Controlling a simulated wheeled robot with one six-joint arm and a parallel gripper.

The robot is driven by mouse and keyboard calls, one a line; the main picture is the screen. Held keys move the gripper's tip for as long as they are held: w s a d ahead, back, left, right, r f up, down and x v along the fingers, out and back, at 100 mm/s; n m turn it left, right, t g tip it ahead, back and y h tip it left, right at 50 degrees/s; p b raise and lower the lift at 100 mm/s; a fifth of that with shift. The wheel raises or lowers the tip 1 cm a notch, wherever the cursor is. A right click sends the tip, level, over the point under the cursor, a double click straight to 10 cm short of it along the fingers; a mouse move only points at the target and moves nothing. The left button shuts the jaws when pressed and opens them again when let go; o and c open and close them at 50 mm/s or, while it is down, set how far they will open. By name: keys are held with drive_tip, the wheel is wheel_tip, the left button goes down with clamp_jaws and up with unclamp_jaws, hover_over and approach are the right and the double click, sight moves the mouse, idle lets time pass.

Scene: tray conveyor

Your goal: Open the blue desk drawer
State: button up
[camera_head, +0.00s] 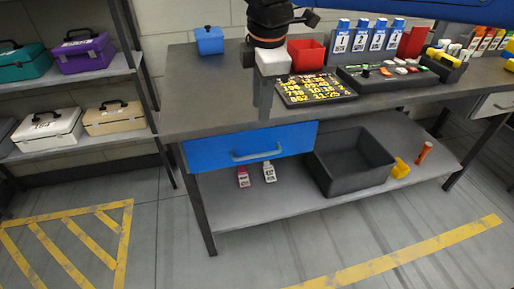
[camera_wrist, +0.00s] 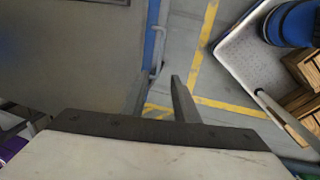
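The blue desk drawer (camera_head: 215,152) sits under the left part of the grey desk top and looks closed. Its grey bar handle (camera_head: 258,155) runs across the middle of its front. My gripper (camera_head: 262,114) points down at the desk's front edge, above the handle. In the wrist view the two fingers (camera_wrist: 159,76) stand apart with nothing between them. The handle (camera_wrist: 158,48) shows just beyond the fingertips there, beside the thin blue strip of the drawer front (camera_wrist: 148,40). The gripper is not touching the handle as far as I can see.
The desk top (camera_head: 205,100) holds a blue box (camera_head: 209,40), a red bin (camera_head: 306,56) and a black board with yellow writing (camera_head: 316,89). Below stands a dark open crate (camera_head: 352,160). A shelf with toolboxes (camera_head: 86,52) is at left. The floor in front is clear.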

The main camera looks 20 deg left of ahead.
approach(258, 149)
drive_tip(key=f, duration=0.2)
drive_tip(key=s+f, duration=0.1)
drive_tip(key=f, duration=0.1)
drive_tip(key=s+f, duration=0.1)
drive_tip(key=shift+s+d+f, duration=0.1)
drive_tip(key=shift+s+f, duration=0.15)
drive_tip(key=shift+f, duration=0.15)
clamp_jaws()
